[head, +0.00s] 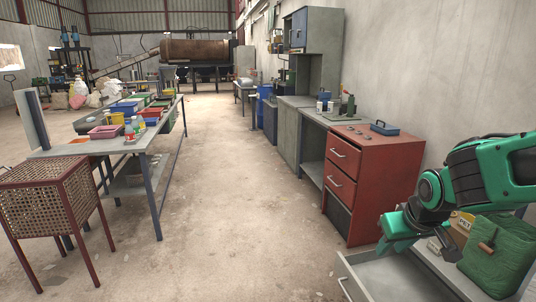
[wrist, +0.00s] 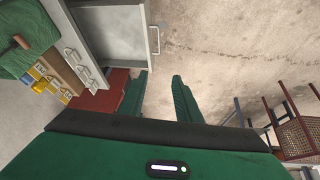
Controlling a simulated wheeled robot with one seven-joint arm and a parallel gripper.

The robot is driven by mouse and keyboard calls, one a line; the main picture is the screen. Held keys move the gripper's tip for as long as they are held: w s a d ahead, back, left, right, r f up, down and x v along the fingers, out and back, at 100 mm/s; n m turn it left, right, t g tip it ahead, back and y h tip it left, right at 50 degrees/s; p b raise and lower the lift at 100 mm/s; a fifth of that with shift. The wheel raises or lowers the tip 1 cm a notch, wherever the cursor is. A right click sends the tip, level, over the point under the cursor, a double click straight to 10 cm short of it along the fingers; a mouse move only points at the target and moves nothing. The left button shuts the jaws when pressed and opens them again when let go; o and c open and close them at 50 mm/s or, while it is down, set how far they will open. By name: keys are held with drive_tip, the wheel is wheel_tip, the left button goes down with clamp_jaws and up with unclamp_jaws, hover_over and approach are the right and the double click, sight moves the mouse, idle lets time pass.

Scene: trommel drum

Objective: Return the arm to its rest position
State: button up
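My green and black arm (head: 465,180) reaches in from the right edge in the head view. My gripper (wrist: 159,76) shows two green fingers standing apart in the wrist view, with only bare floor between them, so it is open and empty. In the head view the gripper end is low, above an open grey drawer (head: 385,278). The drawer also shows in the wrist view (wrist: 108,35), ahead and left of the fingers, apart from them. The fingertips are hard to make out in the head view.
A green bag (head: 503,262) and a box marked PET (head: 460,226) are on the grey bench close to my arm. A red drawer cabinet (head: 375,185) stands just beyond. The middle floor is clear.

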drive_tip(key=s+r, duration=0.2)
drive_tip(key=s, duration=0.5)
drive_tip(key=s+d+m+g, duration=0.2)
drive_tip(key=s+d, duration=0.3)
drive_tip(key=s, duration=0.3)
drive_tip(key=s+d+f+m+g, duration=0.1)
drive_tip(key=s+d+m+g, duration=0.2)
drive_tip(key=s+d+m, duration=0.2)
drive_tip(key=s, duration=0.3)
drive_tip(key=shift+s+d+f+g+y, duration=0.2)
drive_tip(key=shift+s+f+g+y, duration=0.1)
drive_tip(key=shift+s, duration=0.1)
drive_tip(key=shift+w+f, duration=0.25)
drive_tip(key=shift+w, duration=0.4)
